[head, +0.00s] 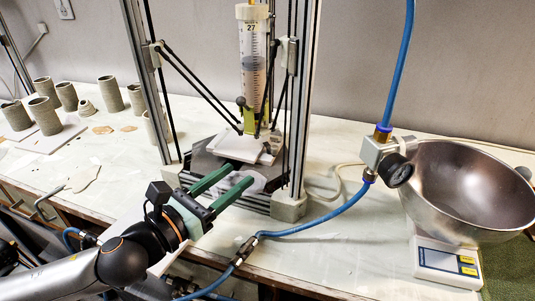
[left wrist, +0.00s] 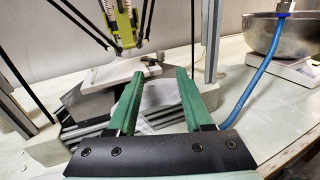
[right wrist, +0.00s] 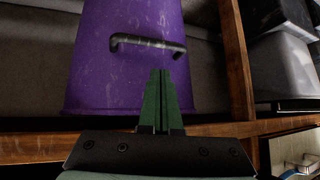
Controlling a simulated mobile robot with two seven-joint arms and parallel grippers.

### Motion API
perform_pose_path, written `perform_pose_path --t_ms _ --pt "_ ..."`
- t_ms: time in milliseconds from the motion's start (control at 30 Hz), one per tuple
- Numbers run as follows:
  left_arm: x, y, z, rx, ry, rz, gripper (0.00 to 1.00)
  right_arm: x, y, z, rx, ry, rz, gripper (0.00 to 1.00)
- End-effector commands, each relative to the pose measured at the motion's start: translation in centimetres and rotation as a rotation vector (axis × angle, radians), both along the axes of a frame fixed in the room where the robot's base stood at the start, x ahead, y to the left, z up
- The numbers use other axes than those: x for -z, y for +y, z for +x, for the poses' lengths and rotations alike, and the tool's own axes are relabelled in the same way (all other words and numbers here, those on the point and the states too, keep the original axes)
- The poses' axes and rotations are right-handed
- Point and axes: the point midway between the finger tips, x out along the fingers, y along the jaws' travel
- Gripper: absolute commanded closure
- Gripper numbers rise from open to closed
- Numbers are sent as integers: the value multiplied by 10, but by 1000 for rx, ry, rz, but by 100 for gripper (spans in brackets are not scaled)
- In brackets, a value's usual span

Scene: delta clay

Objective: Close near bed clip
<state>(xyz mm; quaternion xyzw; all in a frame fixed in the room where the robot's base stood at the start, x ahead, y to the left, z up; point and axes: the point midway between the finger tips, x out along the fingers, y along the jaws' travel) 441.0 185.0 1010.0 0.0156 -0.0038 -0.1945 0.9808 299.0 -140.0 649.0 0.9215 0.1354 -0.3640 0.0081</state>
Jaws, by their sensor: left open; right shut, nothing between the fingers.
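The delta clay printer's white bed plate (head: 240,148) lies between the metal posts, below the clay syringe (head: 253,70). The plate (left wrist: 112,74) also shows in the left wrist view. My right gripper (right wrist: 160,72) is shut and empty, in front of a purple bucket.
The purple bucket (right wrist: 112,75) with a dark handle stands on a wooden shelf. A steel bowl (head: 470,185) rests on a scale (head: 447,262) at right. A blue hose (head: 318,220) crosses the table just right of my left gripper. Several clay cylinders (head: 45,116) stand at left.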

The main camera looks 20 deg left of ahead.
Motion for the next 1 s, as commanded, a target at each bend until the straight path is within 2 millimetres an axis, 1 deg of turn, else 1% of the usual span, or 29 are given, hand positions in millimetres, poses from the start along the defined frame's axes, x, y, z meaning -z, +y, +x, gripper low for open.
perform_pose_path --t_ms 67,133,267,367,500,600,700,800,1000 --pt "-1 -3 6 1 -4 -2 49 2 0 1 -1 1 0 100" --pt "-3 -6 16 -2 -1 -5 49 -4 0 2 -2 0 -1 100" --pt "-4 -14 32 1 -1 -5 49 -10 0 3 0 -11 1 100" --pt "-3 -20 48 0 -1 -5 49 -13 -2 5 5 -20 0 100" --pt "-2 -29 69 -1 -1 -4 49 -11 -7 3 12 -16 -8 100" --pt "-1 -34 82 0 0 -3 49 -10 -9 1 15 -10 -11 100" --pt "-1 -38 91 0 1 -3 49 -9 -10 -1 16 -6 -12 100" --pt "0 -40 96 1 2 -2 49 -8 -10 -1 16 -6 -12 100" --pt "0 -41 98 1 2 0 49 -8 -9 -1 16 -6 -12 100"
